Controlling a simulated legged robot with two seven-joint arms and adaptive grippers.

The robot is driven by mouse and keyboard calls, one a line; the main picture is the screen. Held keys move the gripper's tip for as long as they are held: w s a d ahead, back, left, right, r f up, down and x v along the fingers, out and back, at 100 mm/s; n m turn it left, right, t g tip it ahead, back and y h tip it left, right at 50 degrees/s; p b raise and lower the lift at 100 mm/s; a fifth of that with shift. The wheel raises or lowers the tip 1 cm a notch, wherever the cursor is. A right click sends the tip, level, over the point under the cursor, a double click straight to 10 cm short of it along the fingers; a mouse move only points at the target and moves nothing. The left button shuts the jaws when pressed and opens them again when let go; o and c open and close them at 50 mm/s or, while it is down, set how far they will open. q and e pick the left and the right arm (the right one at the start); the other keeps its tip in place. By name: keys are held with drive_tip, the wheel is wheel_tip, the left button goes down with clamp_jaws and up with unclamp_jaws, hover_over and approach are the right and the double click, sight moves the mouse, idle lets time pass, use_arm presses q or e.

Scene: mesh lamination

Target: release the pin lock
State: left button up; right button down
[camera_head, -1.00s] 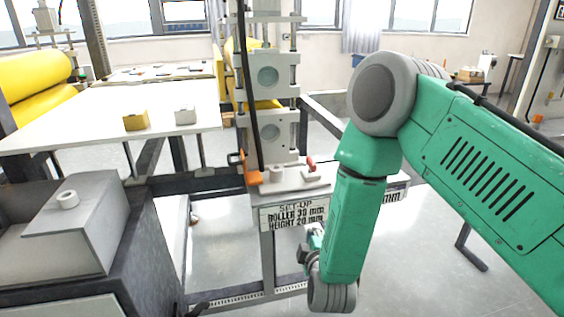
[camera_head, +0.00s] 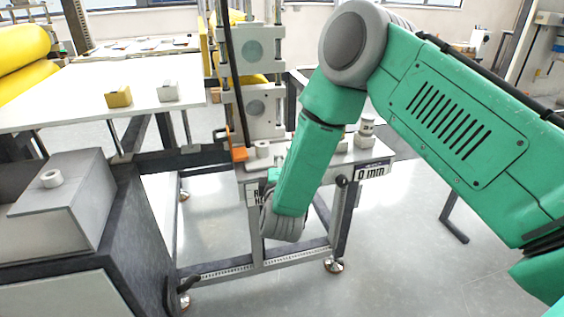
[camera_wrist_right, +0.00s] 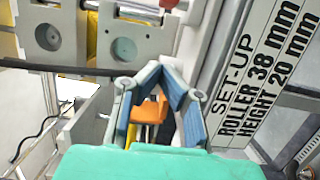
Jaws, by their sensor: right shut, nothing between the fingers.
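An orange part (camera_head: 239,154) sits at the foot of the mesh-laminating machine's upright (camera_head: 258,100) in the head view. In the right wrist view the orange part (camera_wrist_right: 150,110) shows between and beyond my fingers; I cannot tell whether they touch it. A red knob (camera_wrist_right: 168,3) is at the top edge of the wrist view. I cannot tell which of these is the pin lock. My right gripper (camera_wrist_right: 160,68) has its fingertips together and holds nothing. In the head view it is mostly hidden behind my green forearm. My left gripper is out of view.
The set-up sign (camera_wrist_right: 265,70) fills the right of the wrist view. A dark rod (camera_wrist_right: 55,69) crosses its left side.

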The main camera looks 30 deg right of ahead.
drive_tip(key=x, duration=0.7)
drive_tip(key=shift+w+b, duration=0.2)
drive_tip(key=shift+b, duration=0.2)
drive_tip(key=d, duration=0.2)
drive_tip(key=shift+s+d, duration=0.3)
drive_tip(key=shift+s, duration=0.05)
drive_tip(key=shift+s+d, duration=0.15)
drive_tip(key=shift+d, duration=0.55)
drive_tip(key=shift+a, duration=0.1)
